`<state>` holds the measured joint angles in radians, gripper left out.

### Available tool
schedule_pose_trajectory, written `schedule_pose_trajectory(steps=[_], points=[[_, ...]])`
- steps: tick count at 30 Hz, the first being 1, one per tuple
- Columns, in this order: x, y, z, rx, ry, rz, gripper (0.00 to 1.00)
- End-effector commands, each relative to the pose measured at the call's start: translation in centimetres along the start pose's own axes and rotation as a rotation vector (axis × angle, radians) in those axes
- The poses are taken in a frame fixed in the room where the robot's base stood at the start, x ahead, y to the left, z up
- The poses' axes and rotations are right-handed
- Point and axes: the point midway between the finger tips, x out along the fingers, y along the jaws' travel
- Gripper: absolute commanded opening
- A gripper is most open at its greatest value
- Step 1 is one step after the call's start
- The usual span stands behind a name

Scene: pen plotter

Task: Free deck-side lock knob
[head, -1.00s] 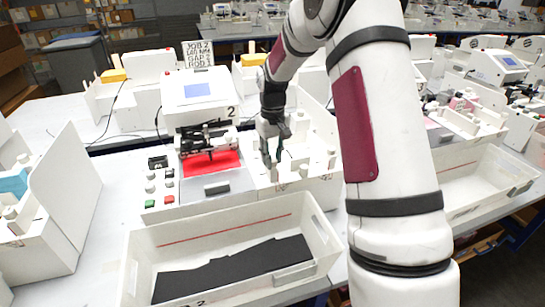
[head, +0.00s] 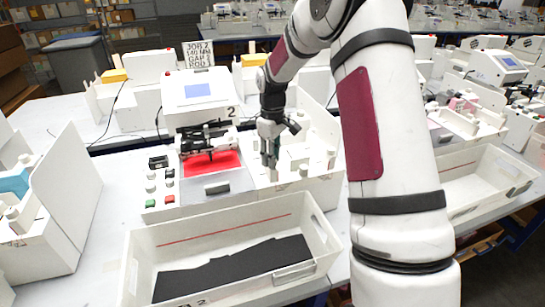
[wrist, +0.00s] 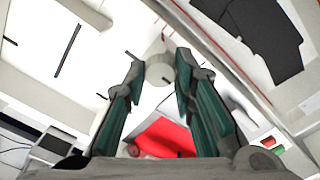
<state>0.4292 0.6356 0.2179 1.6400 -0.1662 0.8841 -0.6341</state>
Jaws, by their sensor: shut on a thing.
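My gripper (head: 271,170) points down at the right part of the white plotter station (head: 318,187), just right of the red sheet (head: 212,163). In the wrist view the green-padded fingers of my gripper (wrist: 160,77) stand on either side of a round white knob (wrist: 160,65) and are shut on it. The knob is seen nearly from above. In the head view the fingers hide it. No label shows on it, so I cannot tell how loose it is.
An open white bin (head: 137,246) with a dark sheet (head: 240,268) stands in front of the station. Small white posts (head: 303,170) rise to the right of my gripper. The screen unit (head: 197,93) stands behind, with a dark carriage (head: 207,138) before it. Green and red buttons (head: 170,199) are at left.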

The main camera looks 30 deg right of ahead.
Motion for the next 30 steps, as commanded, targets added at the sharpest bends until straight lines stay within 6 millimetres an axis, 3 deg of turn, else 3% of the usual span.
schedule_pose_trajectory(steps=[10,11,13,23,30], points=[[-0.1,0.0,0.0,-0.003,0.000,0.001,0.00],[-0.1,0.0,0.0,-0.003,0.000,0.001,0.31],[-0.1,0.0,0.0,-0.002,0.000,0.001,0.44],[-0.2,0.0,0.0,-0.001,0.000,0.001,0.44],[-3.2,0.1,0.0,-0.001,0.003,0.004,0.44]])
